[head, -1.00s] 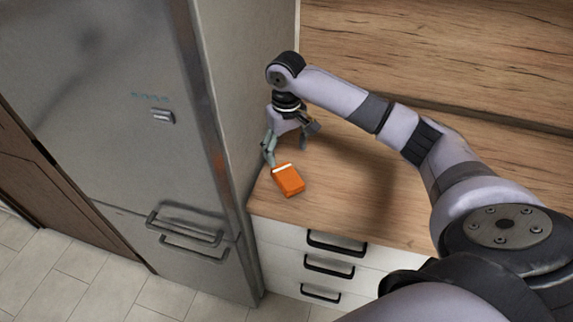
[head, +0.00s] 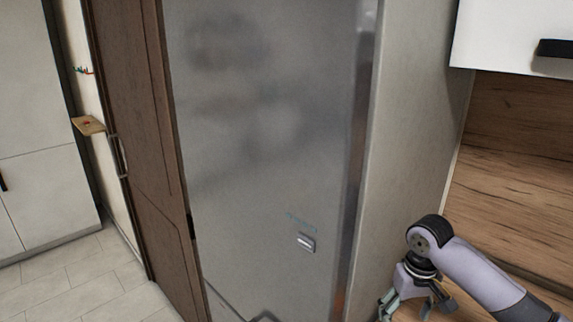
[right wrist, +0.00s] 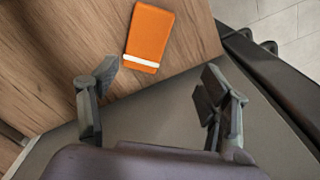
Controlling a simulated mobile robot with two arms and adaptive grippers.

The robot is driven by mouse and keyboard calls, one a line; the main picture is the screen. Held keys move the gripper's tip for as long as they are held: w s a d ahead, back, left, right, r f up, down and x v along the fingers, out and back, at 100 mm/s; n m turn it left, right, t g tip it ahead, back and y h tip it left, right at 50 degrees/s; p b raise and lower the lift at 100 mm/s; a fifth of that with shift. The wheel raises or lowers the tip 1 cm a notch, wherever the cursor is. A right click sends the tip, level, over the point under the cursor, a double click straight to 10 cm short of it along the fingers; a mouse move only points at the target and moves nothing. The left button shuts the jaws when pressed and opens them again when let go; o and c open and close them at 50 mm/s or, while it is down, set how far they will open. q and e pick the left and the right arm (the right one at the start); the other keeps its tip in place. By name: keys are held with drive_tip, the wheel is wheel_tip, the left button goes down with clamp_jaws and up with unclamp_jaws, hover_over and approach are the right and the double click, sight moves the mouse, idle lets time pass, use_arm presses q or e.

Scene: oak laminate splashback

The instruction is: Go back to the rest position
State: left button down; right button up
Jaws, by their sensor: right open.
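My right gripper (head: 405,306) is at the lower right of the head view, beside the fridge's side wall, with its fingers partly cut off by the bottom edge. In the right wrist view its two fingers (right wrist: 158,95) are spread apart with nothing between them. The box is outside the head view. My left gripper is in neither view.
A grey fridge (head: 265,130) stands close to the left of my right gripper. A white wall cabinet (head: 510,35) hangs at the upper right above the wood splashback (head: 510,140). A brown door (head: 135,120) is left of the fridge. Tiled floor (head: 75,280) shows at lower left.

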drive_tip(key=s+a+f, duration=0.1)
drive_tip(key=a+f, duration=0.1)
drive_tip(key=s+a+f+n, duration=0.1)
drive_tip(key=s+a+f, duration=0.1)
drive_tip(key=s+a+f+n, duration=0.1)
drive_tip(key=a+f, duration=0.2)
drive_tip(key=shift+s+y, duration=0.15)
drive_tip(key=shift+y, duration=0.15)
drive_tip(key=s+a+f+n+t+y, duration=0.1)
drive_tip(key=s+a+f+n+t, duration=0.1)
drive_tip(key=s+a+f, duration=0.4)
drive_tip(key=s+d+r+m+t+h, duration=0.1)
drive_tip(key=s+d+m, duration=0.15)
drive_tip(key=s, duration=1.25)
wheel_tip(320, 180, down, 26)
drive_tip(key=s+r+b, duration=0.1)
drive_tip(key=b, duration=0.1)
drive_tip(key=s+d+f+g, duration=0.1)
drive_tip(key=s+f, duration=0.7)
drive_tip(key=f, duration=0.2)
drive_tip(key=s+d+f+g+b, duration=0.1)
drive_tip(key=s+d+f, duration=0.1)
drive_tip(key=s+f, duration=0.6)
wheel_tip(320, 180, down, 2)
drive_tip(key=shift+s+d+f+n+h, duration=0.25)
drive_tip(key=shift+s+n+h, duration=0.1)
drive_tip(key=shift+n, duration=0.1)
